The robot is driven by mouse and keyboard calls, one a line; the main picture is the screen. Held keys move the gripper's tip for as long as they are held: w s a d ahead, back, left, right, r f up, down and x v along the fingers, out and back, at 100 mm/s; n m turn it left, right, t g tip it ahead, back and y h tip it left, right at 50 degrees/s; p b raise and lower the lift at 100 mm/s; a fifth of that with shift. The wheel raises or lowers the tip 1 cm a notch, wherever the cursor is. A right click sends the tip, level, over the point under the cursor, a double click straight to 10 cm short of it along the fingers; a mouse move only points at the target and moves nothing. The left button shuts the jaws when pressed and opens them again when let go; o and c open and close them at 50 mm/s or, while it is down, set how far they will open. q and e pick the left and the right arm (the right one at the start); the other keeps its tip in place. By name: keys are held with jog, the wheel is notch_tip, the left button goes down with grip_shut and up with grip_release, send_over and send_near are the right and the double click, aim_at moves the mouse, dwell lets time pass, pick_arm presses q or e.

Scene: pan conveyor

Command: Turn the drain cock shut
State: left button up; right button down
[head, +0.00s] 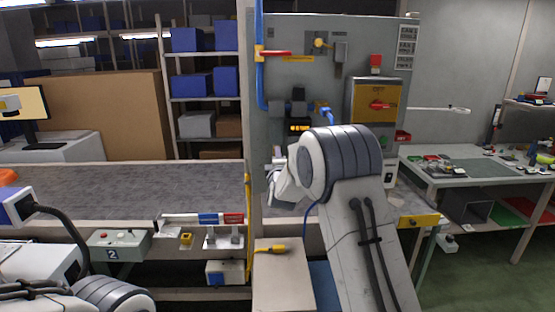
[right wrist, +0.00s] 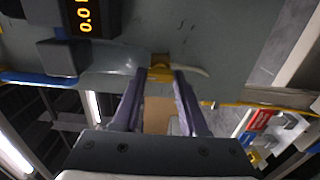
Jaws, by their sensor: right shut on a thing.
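A small yellow fitting, which looks like the drain cock (right wrist: 160,73), sits between the fingertips of my right gripper (right wrist: 158,82) in the right wrist view. Both purple-grey fingers reach up to its sides and are shut on it. A pale curved piece (right wrist: 192,70) lies just right of it. In the head view my right gripper (head: 275,182) is at the front of the grey panel, below the lit display, partly hidden by my arm; the cock cannot be made out there. My left arm shows at the lower left, with its fingers out of view.
The grey panel (head: 285,27) carries a display (head: 299,128), a red-handled valve (head: 275,53) on a blue pipe and a yellow box with a red switch (head: 378,105). The conveyor (head: 130,188) runs left. A cluttered bench (head: 425,173) stands right.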

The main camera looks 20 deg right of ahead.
jog(key=shift+c, duration=2.2)
grip_release()
jog(key=b+v, duration=0.3)
jog(key=v, duration=0.7)
jog(key=shift+s, duration=0.2)
jog(key=shift+a, duration=0.15)
